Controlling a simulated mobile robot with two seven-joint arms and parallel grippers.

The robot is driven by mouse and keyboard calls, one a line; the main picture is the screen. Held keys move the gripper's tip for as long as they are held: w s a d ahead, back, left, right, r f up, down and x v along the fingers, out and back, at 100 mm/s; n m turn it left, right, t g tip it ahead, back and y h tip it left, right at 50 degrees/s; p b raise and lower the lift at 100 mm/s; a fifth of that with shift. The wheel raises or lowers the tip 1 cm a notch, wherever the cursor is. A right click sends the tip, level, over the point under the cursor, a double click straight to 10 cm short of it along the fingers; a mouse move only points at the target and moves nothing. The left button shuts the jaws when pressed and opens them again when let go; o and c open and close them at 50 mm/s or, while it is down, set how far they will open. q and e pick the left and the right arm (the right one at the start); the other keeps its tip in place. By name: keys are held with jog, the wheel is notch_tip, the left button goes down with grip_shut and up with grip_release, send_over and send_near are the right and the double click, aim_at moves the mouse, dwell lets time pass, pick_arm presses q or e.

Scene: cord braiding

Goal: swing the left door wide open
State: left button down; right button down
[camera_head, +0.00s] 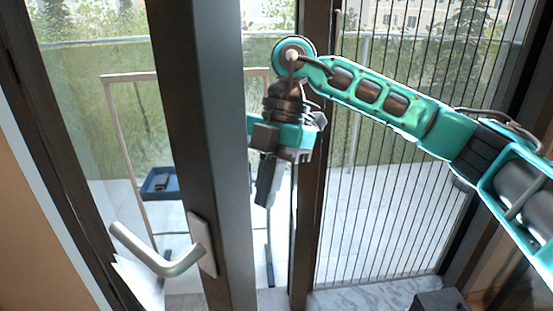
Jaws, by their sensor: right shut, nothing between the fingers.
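The left door (205,150) is a glazed leaf with a dark frame, standing ajar. A gap shows between its handle-side edge and the dark upright post (312,120) to the right. A silver lever handle (160,262) sits low on the door's frame. My right gripper (264,200) hangs in this gap, fingers pointing down and shut with nothing between them. It is right of the door's edge and above the handle's height. Its left side meets the edge in the picture; whether they touch I cannot tell. My left gripper is not in view.
A panel with thin vertical lines (390,200) fills the opening right of the post. Beyond the door are a pale tiled terrace, a thin-framed stand with a blue tray (160,182), a railing and greenery. A grey marble sill (375,296) runs along the bottom.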

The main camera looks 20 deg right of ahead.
jog(key=shift+s+a+r, duration=0.1)
jog(key=shift+s+a, duration=0.3)
jog(key=shift+a, duration=0.25)
jog(key=shift+s+a+r, duration=0.1)
jog(key=shift+s+a, duration=0.3)
jog(key=shift+a, duration=0.25)
jog(key=shift+a, duration=0.1)
